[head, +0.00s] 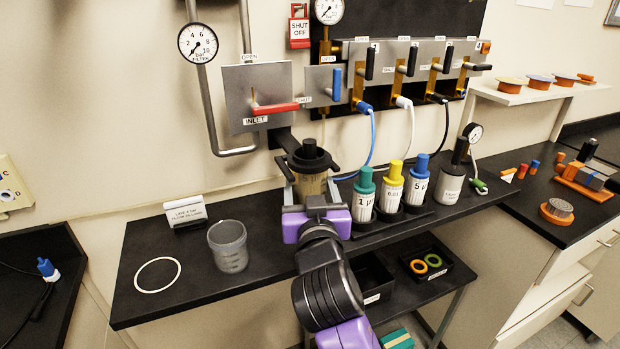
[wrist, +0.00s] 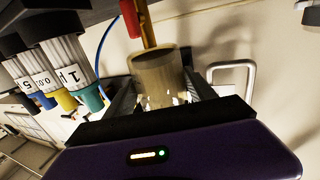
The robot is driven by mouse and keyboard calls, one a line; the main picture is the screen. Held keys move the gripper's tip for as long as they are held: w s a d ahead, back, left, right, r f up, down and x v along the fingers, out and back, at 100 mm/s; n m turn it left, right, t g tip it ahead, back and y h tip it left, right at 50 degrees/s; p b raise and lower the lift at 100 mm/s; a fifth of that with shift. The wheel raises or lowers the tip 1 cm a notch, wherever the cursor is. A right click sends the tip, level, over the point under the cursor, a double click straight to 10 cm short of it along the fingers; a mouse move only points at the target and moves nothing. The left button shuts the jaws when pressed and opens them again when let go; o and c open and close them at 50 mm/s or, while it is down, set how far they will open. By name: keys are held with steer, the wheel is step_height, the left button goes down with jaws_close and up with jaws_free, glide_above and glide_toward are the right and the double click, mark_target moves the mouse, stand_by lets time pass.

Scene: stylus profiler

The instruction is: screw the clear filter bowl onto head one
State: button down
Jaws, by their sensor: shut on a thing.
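The filter bowl (head: 310,186), see-through and brownish, is upright between the fingers of my gripper (head: 311,192). My gripper is shut around its sides. A black filter head (head: 308,153), which I take for head one, sits directly at the bowl's top below the inlet panel. I cannot tell whether the threads are engaged. In the wrist view the bowl (wrist: 160,80) shows between the dark fingers of my gripper (wrist: 165,98). The wrist picture looks upside down, with the cartridges hanging from above.
Close right stand green, yellow and blue capped cartridges (head: 364,195) and a gauge cylinder (head: 453,178). A clear graduated beaker (head: 229,247), a white ring outline (head: 158,275) and a sign card (head: 186,212) are left. The red inlet handle (head: 275,108) is above.

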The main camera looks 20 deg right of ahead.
steer(key=s, duration=1)
stand_by(0.6)
steer(key=shift+s, duration=0.1)
